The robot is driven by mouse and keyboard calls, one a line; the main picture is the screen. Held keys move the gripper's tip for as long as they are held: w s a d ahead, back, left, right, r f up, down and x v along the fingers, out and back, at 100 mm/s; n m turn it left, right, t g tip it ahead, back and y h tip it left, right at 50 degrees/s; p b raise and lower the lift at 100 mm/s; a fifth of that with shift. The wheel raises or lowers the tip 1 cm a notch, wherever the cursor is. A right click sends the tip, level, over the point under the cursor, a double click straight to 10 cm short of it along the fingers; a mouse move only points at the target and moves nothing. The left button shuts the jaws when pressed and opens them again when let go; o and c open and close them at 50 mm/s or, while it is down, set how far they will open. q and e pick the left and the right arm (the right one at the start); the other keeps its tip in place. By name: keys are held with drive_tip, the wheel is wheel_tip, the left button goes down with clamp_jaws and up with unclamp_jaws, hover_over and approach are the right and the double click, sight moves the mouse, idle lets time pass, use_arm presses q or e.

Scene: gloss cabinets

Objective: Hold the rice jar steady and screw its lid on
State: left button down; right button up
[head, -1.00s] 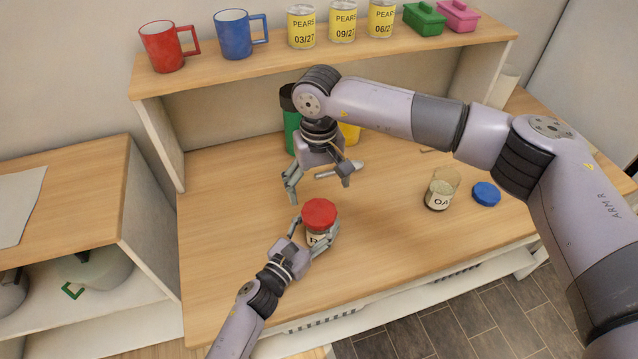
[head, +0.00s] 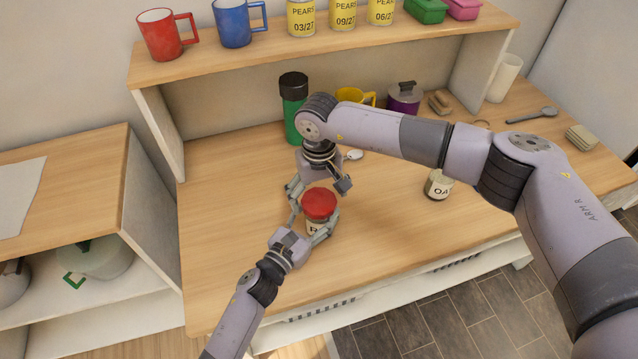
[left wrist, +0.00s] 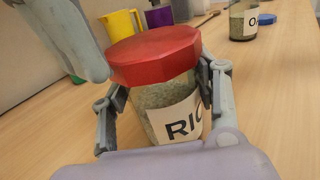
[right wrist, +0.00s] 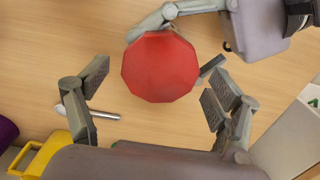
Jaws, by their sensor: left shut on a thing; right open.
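The rice jar (head: 312,228), clear glass with pale contents and a partly hidden white label (left wrist: 177,121), stands upright on the counter. The red faceted lid (head: 320,202) rests on its top; I cannot tell whether it is threaded. My left gripper (head: 311,220) is shut on the jar body, one finger on each side below the lid, as the left wrist view shows. My right gripper (head: 318,186) is open, pointing down just above and behind the lid. In the right wrist view the lid (right wrist: 160,67) lies partly between and beyond its spread fingers, with clear gaps.
A green flask (head: 293,115), yellow cup (left wrist: 121,23) and purple pot (head: 404,98) stand behind, under the shelf (head: 300,63). The counter's left front is clear.

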drive_tip(key=shift+f, duration=0.4)
drive_tip(key=shift+c, duration=0.2)
